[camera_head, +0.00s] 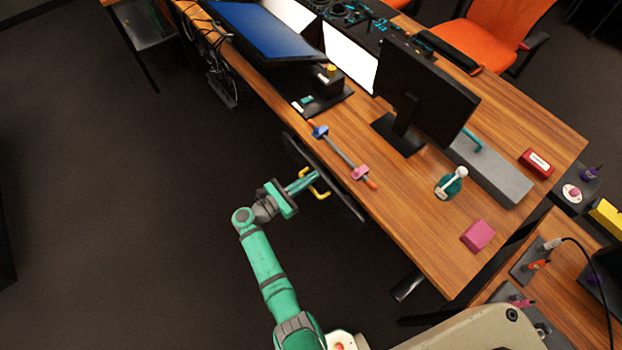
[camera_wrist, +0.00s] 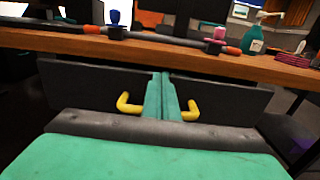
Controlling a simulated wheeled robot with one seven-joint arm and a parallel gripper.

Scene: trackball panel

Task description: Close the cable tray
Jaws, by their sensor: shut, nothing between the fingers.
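The cable tray (camera_head: 345,197) is a dark panel at the desk's near long edge, and in the head view it sticks out beyond that edge. In the wrist view the tray (camera_wrist: 85,88) hangs just below the wooden top. Its yellow handle (camera_head: 320,193) faces my arm; the handle also shows in the wrist view (camera_wrist: 127,104). My gripper (camera_head: 314,176) is shut and empty, its green fingers pointing at the tray front. In the wrist view the fingers (camera_wrist: 160,78) cross the middle of the handle and hide it. I cannot tell whether they touch the tray.
The wooden desk top (camera_head: 410,210) lies beyond the tray. On it are a rod with blue and pink clamps (camera_head: 342,155), a monitor (camera_head: 425,90), a green pump bottle (camera_head: 450,185) and a pink block (camera_head: 478,235). The floor (camera_head: 130,200) left of my arm is clear.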

